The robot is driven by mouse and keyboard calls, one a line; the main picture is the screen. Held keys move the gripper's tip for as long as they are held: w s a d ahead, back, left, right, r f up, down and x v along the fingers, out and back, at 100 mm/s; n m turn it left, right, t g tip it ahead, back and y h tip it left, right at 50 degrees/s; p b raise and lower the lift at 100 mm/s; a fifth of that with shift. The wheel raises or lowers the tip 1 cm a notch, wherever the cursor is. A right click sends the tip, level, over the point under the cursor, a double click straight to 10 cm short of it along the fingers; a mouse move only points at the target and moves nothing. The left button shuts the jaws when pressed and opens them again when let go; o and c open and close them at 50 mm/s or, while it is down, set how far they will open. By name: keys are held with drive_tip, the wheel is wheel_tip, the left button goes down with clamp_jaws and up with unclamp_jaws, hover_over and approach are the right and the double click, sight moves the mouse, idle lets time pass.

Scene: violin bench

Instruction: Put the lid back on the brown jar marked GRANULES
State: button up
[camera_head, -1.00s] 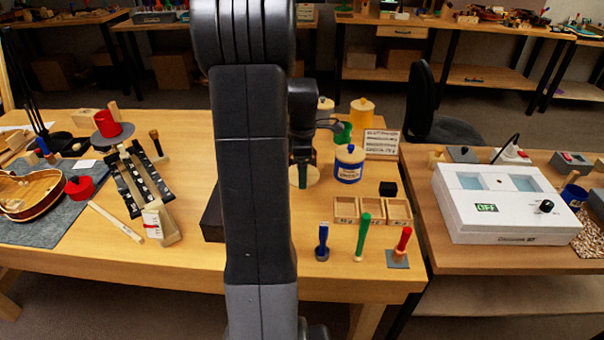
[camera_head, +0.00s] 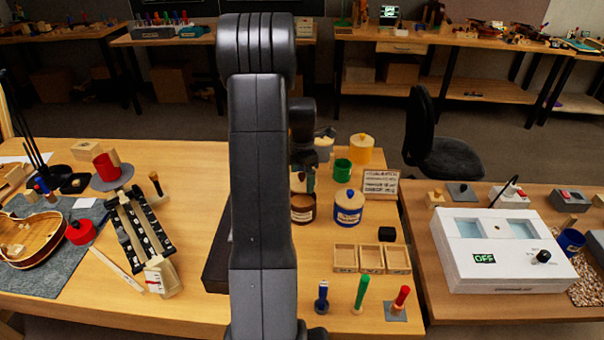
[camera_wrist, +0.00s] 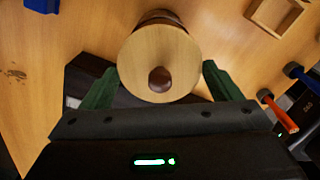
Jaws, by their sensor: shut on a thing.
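The brown jar (camera_head: 302,212) with a pale label stands on the table, left of a blue lidded jar (camera_head: 348,212). Its label is too small to read. My gripper (camera_head: 303,182) is just above the brown jar in the head view. In the wrist view, the round pale wooden lid (camera_wrist: 160,50) with a dark brown knob (camera_wrist: 161,79) is between the green fingers of my gripper (camera_wrist: 158,85). A brown rounded part of the jar (camera_wrist: 159,16) shows past the lid's far edge; the lid hides the rest. I cannot tell whether lid and jar touch.
Wooden trays (camera_head: 371,259) and upright handled tools (camera_head: 361,293) are nearer. My arm hides the table's middle.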

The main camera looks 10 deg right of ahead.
drive_tip(key=shift+f+b, duration=1.65)
drive_tip(key=shift+f, duration=1.2)
drive_tip(key=shift+f+b, duration=0.15)
drive_tip(key=shift+b, duration=0.15)
drive_tip(key=o, duration=0.8)
drive_tip(key=shift+o, duration=0.2)
drive_tip(key=shift+r+p, duration=2.25)
drive_tip(key=shift+r, duration=1.3)
drive_tip(key=shift+c, duration=0.4)
clamp_jaws()
